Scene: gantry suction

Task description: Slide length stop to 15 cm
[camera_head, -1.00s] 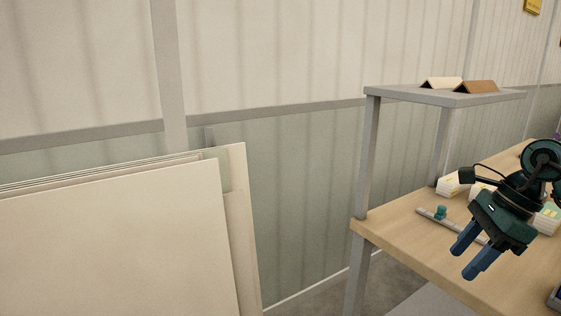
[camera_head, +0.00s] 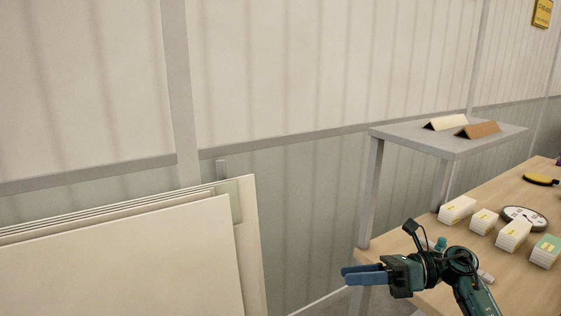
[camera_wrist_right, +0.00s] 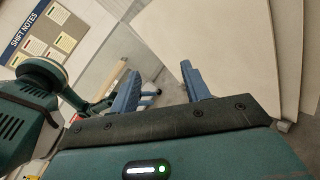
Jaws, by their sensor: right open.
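The length stop (camera_head: 440,243) shows as a small teal knob at the left end of the workbench, partly hidden behind my right arm. Its rail (camera_head: 486,277) is mostly hidden by the arm; only a short pale end shows. My right gripper (camera_head: 346,275) points left, past the bench's left end, with blue fingers apart and nothing between them. In the right wrist view the two blue fingers (camera_wrist_right: 160,72) are spread and empty, with pale panels beyond. The scale on the rail cannot be read. My left gripper is not in view.
The wooden bench (camera_head: 530,195) carries several white card stacks (camera_head: 457,209), a round dial (camera_head: 525,217) and a yellow-black item (camera_head: 541,179). A grey raised shelf (camera_head: 400,133) stands at its back left. Large pale panels (camera_head: 130,260) lean at the left.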

